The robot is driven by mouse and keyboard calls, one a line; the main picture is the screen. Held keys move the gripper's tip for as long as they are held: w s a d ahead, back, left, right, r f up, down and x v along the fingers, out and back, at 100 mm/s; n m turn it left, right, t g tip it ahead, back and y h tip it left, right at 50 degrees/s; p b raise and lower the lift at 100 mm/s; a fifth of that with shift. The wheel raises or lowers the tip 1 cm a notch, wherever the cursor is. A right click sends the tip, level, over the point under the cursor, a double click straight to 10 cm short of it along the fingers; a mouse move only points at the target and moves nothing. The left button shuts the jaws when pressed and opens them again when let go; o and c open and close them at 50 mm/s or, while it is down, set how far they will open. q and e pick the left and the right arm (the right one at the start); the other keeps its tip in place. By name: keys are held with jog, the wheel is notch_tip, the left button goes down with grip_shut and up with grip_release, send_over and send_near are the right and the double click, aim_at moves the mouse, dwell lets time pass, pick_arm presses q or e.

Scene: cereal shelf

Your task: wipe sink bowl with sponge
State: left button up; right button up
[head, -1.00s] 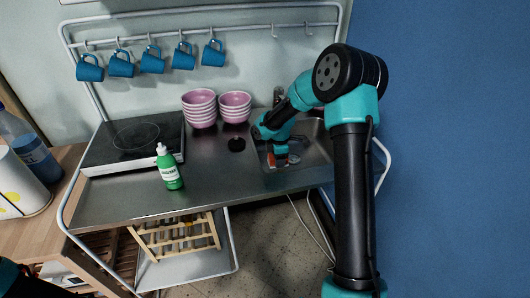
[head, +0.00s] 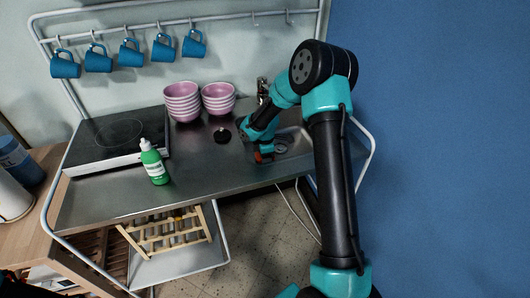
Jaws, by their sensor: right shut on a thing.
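The sink bowl (head: 296,140) is a metal basin set in the right end of the steel counter, partly hidden by my right arm. My right gripper (head: 264,155) points down inside the bowl, near its left front side. It is shut on a small orange-red thing (head: 259,158), apparently the sponge, of which only a little shows. I cannot tell whether the sponge touches the bowl's surface. The drain (head: 280,147) shows just right of the gripper. My left gripper is not in view.
Stacked pink bowls (head: 182,103) and a faucet (head: 262,88) stand behind. A green bottle (head: 154,163) stands at the front, beside a black hob (head: 117,138). Blue mugs (head: 130,53) hang above. The middle counter is mostly clear.

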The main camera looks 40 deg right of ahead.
jog(key=shift+f, duration=0.85)
notch_tip(320, 180, down, 2)
jog(key=shift+s+d, duration=0.3)
jog(key=shift+d, duration=0.5)
jog(key=shift+c, duration=0.3)
jog(key=shift+d, duration=0.35)
jog(key=shift+s+d, duration=0.4)
jog(key=shift+d, duration=0.35)
jog(key=a, duration=0.1)
jog(key=w+a, duration=0.1)
jog(key=a, duration=0.2)
jog(key=shift+w, duration=0.25)
jog(key=shift+w+d, duration=0.1)
jog(key=shift+d, duration=0.3)
jog(key=shift+s+d, duration=0.3)
jog(key=shift+d, duration=0.45)
jog(key=shift+s+d, duration=0.25)
jog(key=shift+d, duration=0.45)
jog(key=shift+w+a, duration=0.3)
jog(key=shift+a, duration=0.6)
jog(key=shift+w+a, duration=0.3)
jog(key=shift+a, duration=0.55)
jog(key=shift+r, duration=4.05)
